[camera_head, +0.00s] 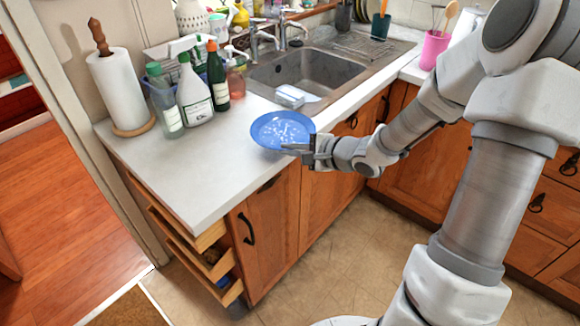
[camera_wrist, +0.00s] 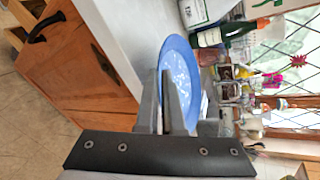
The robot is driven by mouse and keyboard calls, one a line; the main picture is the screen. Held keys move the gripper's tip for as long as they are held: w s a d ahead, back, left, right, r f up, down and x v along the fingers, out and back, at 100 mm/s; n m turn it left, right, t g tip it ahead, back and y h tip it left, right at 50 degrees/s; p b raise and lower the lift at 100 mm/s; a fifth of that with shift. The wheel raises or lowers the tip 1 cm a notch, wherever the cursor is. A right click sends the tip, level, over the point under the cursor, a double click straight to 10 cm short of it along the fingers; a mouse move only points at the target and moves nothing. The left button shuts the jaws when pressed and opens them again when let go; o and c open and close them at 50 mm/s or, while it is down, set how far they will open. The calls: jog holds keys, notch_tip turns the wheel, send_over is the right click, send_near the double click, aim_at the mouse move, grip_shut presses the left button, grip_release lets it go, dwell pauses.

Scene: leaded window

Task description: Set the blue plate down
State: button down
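The blue plate (camera_head: 283,130) has a pale speckled pattern in its middle. It is over the front edge of the pale counter (camera_head: 205,160), face up, left of the sink. My gripper (camera_head: 308,150) is at the plate's near right rim and looks shut on it. In the wrist view, the plate (camera_wrist: 180,72) shows between and beyond the two fingers of my gripper (camera_wrist: 164,105), with the rim between them. Whether the underside touches the counter cannot be told.
Bottles (camera_head: 194,92) and a paper towel roll (camera_head: 121,88) stand at the counter's back left. The sink (camera_head: 308,72) is behind right, with a clear, box-like item (camera_head: 290,96) at its near edge. Open drawers (camera_head: 205,260) jut out below. The counter's front left is clear.

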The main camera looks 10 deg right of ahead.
jog(key=shift+f+b, duration=1.15)
jog(key=shift+f, duration=0.8)
jog(key=shift+f, duration=0.15)
jog(key=c, duration=1)
grip_release()
jog(key=shift+c, duration=0.2)
